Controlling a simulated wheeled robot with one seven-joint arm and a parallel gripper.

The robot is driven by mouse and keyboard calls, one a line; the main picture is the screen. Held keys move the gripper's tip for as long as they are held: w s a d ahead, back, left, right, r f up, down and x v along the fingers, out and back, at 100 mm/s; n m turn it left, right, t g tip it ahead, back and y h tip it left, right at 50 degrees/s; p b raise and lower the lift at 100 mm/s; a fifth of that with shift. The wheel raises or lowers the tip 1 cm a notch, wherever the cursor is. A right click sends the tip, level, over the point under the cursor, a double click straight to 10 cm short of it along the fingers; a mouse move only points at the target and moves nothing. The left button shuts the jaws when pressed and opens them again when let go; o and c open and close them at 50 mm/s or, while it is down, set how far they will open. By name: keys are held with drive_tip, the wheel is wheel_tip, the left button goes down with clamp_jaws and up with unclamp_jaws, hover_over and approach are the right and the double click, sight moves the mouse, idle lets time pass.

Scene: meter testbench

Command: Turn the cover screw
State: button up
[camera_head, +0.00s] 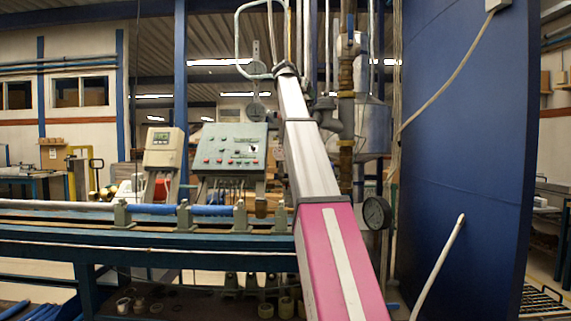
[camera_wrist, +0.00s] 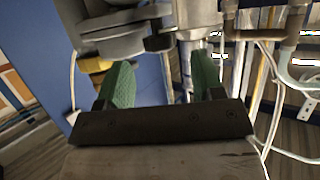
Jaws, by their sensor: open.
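My gripper (camera_wrist: 160,77) shows in the wrist view with its two green fingers well apart and nothing between them. A grey metal fitting (camera_wrist: 118,40) with round flanges lies just beyond the fingertips, at the upper left. I cannot tell whether the fingers touch it. A yellow part (camera_wrist: 94,65) shows under it, beside the left finger. I cannot make out a cover screw in either view. In the head view a beige meter box (camera_head: 163,150) with a small display stands behind the bench, left of a grey control panel (camera_head: 231,158). My gripper cannot be made out there.
A blue-green bench (camera_head: 150,242) with clamps and a blue pipe (camera_head: 153,209) crosses the left. Vertical pipework (camera_head: 347,110) and a round gauge (camera_head: 376,212) stand right of centre. A large blue panel (camera_head: 468,140) blocks the right side, with a pale hose (camera_head: 438,268) before it.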

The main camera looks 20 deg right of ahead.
drive_tip(key=a+r+m+g+h, duration=0.25)
drive_tip(key=a+m+g, duration=0.2)
drive_tip(key=a, duration=0.35)
wheel_tip(320, 180, down, 32)
drive_tip(key=n, duration=2.5)
drive_tip(key=shift+w+a+r+g+h, duration=0.15)
drive_tip(key=shift+w+a+g+h, duration=0.05)
drive_tip(key=shift+a+g+h, duration=0.2)
